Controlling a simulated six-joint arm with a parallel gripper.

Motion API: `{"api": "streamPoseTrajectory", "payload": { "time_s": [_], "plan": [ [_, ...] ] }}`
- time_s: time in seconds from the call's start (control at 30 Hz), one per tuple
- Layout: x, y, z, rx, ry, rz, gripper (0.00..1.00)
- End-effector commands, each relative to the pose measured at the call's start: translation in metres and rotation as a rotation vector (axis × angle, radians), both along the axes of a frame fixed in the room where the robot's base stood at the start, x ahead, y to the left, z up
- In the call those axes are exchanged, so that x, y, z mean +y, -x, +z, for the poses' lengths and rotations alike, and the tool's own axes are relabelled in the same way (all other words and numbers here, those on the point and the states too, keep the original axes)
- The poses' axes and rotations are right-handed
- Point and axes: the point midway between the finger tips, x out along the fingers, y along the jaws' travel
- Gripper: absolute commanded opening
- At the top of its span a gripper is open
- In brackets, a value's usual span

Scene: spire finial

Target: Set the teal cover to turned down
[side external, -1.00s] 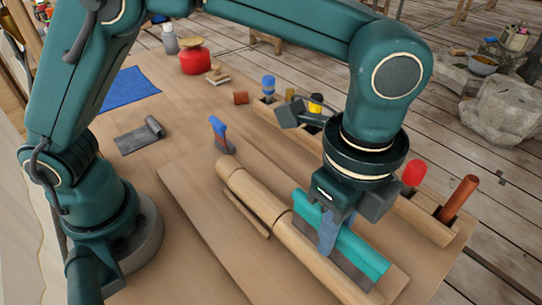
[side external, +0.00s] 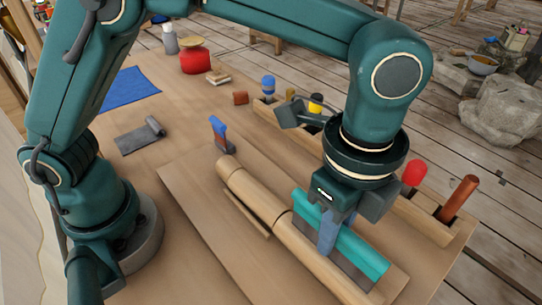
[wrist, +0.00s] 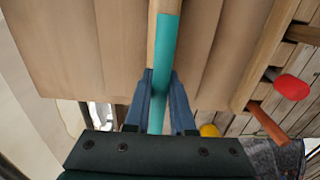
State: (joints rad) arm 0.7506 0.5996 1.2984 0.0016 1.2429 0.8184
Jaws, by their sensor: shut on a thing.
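The teal cover (side external: 364,252) is a long narrow strip lying along the right side of a turned wooden spire (side external: 310,255), with a grey face below its teal edge in the side view. My gripper (side external: 328,244) points down over it, blue-grey fingers closed on it near its middle. In the wrist view the teal cover (wrist: 163,50) runs between both fingers of my gripper (wrist: 160,85), with the pale wood of the spire beyond its end. The fingers hide part of the cover. I cannot tell whether the cover touches the spire.
A wooden rack behind my gripper holds a red-topped tool (side external: 414,173), a brown rod (side external: 458,198) and blue and yellow-topped tools. A grey roll (side external: 140,135) and blue cloth (side external: 131,86) lie farther left. Bench is bare between.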

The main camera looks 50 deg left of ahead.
Motion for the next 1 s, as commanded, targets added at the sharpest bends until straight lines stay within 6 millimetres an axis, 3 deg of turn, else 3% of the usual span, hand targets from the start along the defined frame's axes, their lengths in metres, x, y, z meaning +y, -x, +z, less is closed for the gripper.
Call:
{"api": "streamPoseTrajectory", "payload": {
  "time_s": [0.6,1.0],
  "plan": [
    [0.0,0.024,-0.005,-0.376,-0.006,-0.006,0.0],
    [0.0,0.024,-0.005,-0.417,-0.001,0.0,0.0]
  ]
}}
